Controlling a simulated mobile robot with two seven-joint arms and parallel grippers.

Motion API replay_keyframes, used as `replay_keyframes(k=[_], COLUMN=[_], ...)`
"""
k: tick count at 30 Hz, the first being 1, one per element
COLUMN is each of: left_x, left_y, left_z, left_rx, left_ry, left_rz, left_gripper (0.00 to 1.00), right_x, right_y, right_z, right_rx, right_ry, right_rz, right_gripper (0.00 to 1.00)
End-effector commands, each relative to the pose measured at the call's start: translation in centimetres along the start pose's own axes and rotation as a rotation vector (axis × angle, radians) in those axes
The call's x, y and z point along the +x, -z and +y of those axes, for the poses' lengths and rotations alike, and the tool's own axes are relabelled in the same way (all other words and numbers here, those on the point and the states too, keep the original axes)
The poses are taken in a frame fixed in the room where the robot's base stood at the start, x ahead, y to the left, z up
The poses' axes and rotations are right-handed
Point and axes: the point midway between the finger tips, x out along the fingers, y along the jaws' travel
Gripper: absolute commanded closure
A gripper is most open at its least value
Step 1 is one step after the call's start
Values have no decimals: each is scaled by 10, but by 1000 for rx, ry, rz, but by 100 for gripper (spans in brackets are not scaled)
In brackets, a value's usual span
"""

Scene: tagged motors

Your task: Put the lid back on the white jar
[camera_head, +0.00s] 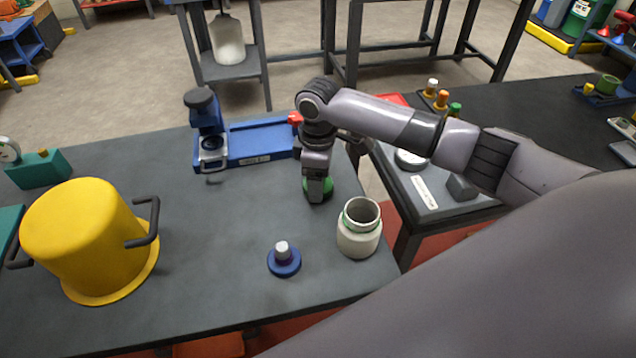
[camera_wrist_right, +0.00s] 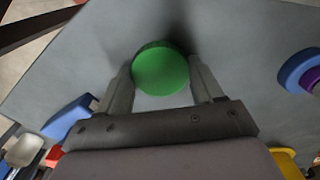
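The white jar (camera_head: 358,243) stands upright and open near the table's right edge, with a green ring at its neck. A round green lid (camera_head: 326,187) lies on the table behind and left of the jar. My right gripper (camera_head: 318,195) points down over the lid and partly hides it in the head view. In the right wrist view the lid (camera_wrist_right: 161,70) sits between the two fingers of my right gripper (camera_wrist_right: 164,78). The fingers are close to its sides; whether they press on it I cannot tell. My left gripper is not in view.
A blue disc with a pale knob (camera_head: 284,260) stands left of the jar. A large yellow pot (camera_head: 85,240) is at the left. A blue device (camera_head: 255,143) is at the back. A separate table (camera_head: 440,205) stands right, across a gap. The table's middle is clear.

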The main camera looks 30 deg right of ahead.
Motion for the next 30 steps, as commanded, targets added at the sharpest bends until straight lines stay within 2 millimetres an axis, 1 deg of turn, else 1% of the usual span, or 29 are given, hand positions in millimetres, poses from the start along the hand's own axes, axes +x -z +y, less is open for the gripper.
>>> replay_keyframes(k=[10,14,16,20,23,30], left_x=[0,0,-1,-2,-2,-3], left_y=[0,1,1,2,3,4], left_z=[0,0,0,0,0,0], left_rx=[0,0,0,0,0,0], left_ry=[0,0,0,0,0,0], left_rz=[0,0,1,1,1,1], left_gripper=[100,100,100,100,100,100], right_x=[-2,-11,-20,-46,-71,-140], right_y=[0,1,1,1,1,1], right_z=[0,0,1,1,1,1], right_rx=[0,0,0,0,-1,0], right_ry=[0,-1,-2,-3,-3,-4], right_rz=[1,2,3,4,5,4], right_gripper=[62,62,62,62,62,62])
